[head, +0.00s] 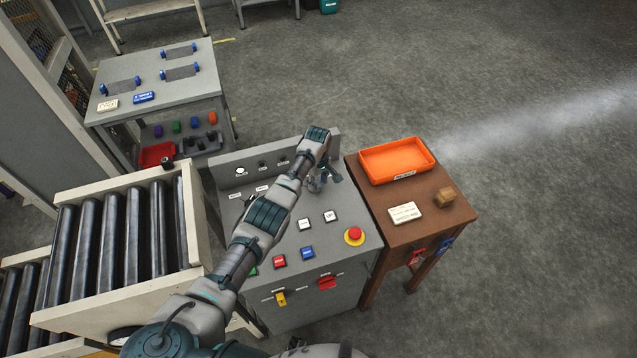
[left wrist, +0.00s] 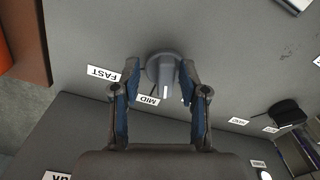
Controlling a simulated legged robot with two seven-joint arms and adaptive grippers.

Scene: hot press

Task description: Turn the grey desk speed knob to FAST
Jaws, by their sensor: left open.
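The grey speed knob (left wrist: 163,68) stands on the grey desk panel in the left wrist view. Its pointer end faces the MID label (left wrist: 148,99); the FAST label (left wrist: 103,73) lies to the left of it. My left gripper (left wrist: 159,72) is open, with one finger on each side of the knob. I cannot tell whether either finger touches it. In the head view my left gripper (head: 322,179) is low over the upper right of the desk (head: 345,265), and I cannot make out the knob there. My right gripper is not in view.
A red emergency button (head: 354,234) sits on the desk's right side. Several coloured buttons and switches line its front. A brown side table (head: 440,222) with an orange tray (head: 425,158) stands to the right. A roller conveyor (head: 185,280) is at the left.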

